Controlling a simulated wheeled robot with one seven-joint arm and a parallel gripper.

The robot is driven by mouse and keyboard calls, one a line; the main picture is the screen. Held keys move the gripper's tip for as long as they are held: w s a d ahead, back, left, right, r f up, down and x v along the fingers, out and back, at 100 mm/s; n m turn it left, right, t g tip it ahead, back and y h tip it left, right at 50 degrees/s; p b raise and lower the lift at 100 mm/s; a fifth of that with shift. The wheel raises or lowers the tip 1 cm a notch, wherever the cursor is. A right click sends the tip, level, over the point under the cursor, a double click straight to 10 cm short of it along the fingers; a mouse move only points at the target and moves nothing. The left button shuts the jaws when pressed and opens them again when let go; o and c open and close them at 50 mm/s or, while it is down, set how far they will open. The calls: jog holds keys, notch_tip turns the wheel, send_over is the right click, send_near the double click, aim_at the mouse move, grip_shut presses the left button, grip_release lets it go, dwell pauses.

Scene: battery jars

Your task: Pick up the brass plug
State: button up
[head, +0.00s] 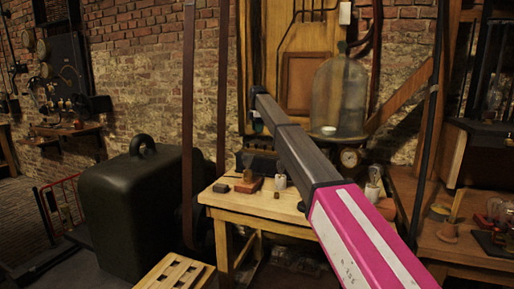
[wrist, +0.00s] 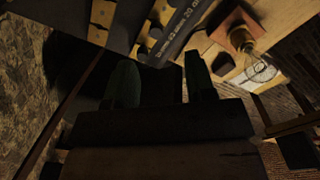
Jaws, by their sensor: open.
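My gripper (wrist: 160,88) shows in the wrist view as two dark greenish fingers, spread apart with nothing held between them. In the head view my arm reaches from the lower right over the wooden table, and its far end is above the table's back. I cannot pick out the brass plug with certainty. A tiny brownish piece (head: 277,195) lies on the table in front of a white cup (head: 280,181), too small to identify. In the wrist view a lamp with a square reddish-brown base (wrist: 232,27), a brass-coloured collar and a clear bulb (wrist: 260,70) is to the upper right.
The wooden table (head: 262,207) also bears a dark block (head: 221,188) and a brown block (head: 248,184). A glass bell jar (head: 340,95) stands behind. A large black weight (head: 140,215) is left, a slatted stool (head: 176,272) in front. The right bench (head: 445,248) holds several small items.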

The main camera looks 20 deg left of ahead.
aim_at(256, 145)
notch_tip(256, 145, down, 4)
jog(key=shift+r, duration=0.1)
jog(key=shift+w+a+f, duration=0.1)
jog(key=shift+a+f, duration=0.1)
jog(key=shift+f, duration=1.2)
jog(key=shift+w+a+f, duration=0.1)
jog(key=shift+a+f, duration=0.05)
jog(key=shift+f, duration=1.2)
grip_shut()
